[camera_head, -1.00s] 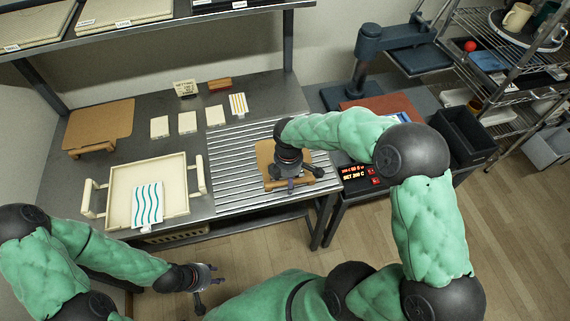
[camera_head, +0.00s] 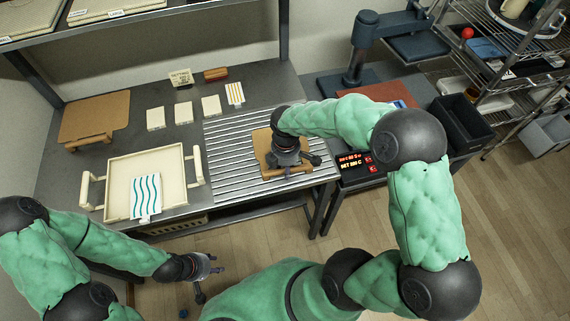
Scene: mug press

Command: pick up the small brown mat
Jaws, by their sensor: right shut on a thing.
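The small brown mat (camera_head: 262,142) is on the ribbed metal rack, at its right part. My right gripper (camera_head: 288,163) is directly over it, pointing down, and is shut on the mat. The gripper and wrist hide much of the mat, and the fingertips' contact with it is hard to see. I cannot tell whether the mat touches the rack or is just above it. My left gripper (camera_head: 210,278) is open and empty, low over the floor in front of the table.
The ribbed rack (camera_head: 228,165) lies on the table. A cream tray (camera_head: 175,170) with a wavy-striped cloth (camera_head: 146,196) stands left. A larger brown board (camera_head: 97,112) is at the far left. A dark press (camera_head: 372,45) and a red-lit display (camera_head: 356,162) are right.

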